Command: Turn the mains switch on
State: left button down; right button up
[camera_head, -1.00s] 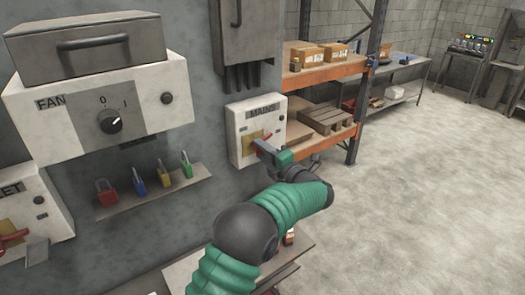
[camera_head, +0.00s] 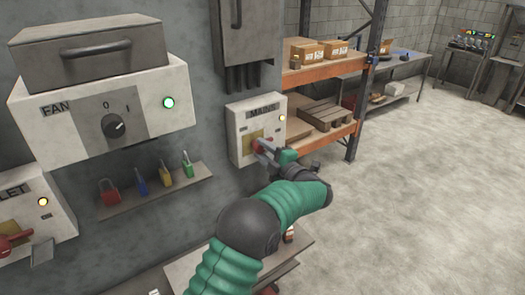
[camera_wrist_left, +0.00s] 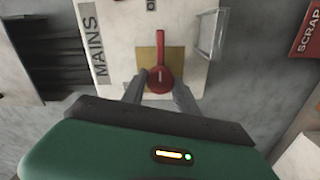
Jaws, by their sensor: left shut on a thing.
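The mains switch is a red handle (camera_wrist_left: 161,72) on a yellow plate, set in a white box marked MAINS (camera_head: 238,118) on the grey wall. My left gripper (camera_head: 264,147) reaches the front of this box and partly hides the handle in the head view. In the left wrist view, the fingers of my left gripper (camera_wrist_left: 160,88) lie on either side of the handle, shut on it. The small lamp (camera_head: 282,118) on the MAINS box glows yellow. My right gripper is not in view.
A FAN box (camera_head: 60,135) with a knob and a lit green lamp hangs at left. Below are a shelf with several coloured padlocks (camera_head: 140,186) and another box with a lit yellow lamp (camera_head: 43,202). Orange racking (camera_head: 320,75) stands right of the switch. The floor at right is clear.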

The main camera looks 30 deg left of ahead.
pick_arm(q)
jog(key=c, duration=1.2)
grip_release()
jog(key=shift+w, duration=0.1)
jog(key=shift+o, duration=1.3)
jog(key=shift+w+f, duration=0.1)
jog(key=shift+f, duration=0.05)
jog(key=shift+d, duration=0.1)
jog(key=b+v, duration=0.4)
jog(key=v, duration=1.2)
jog(key=shift+d, duration=0.35)
jog(key=shift+a, duration=0.1)
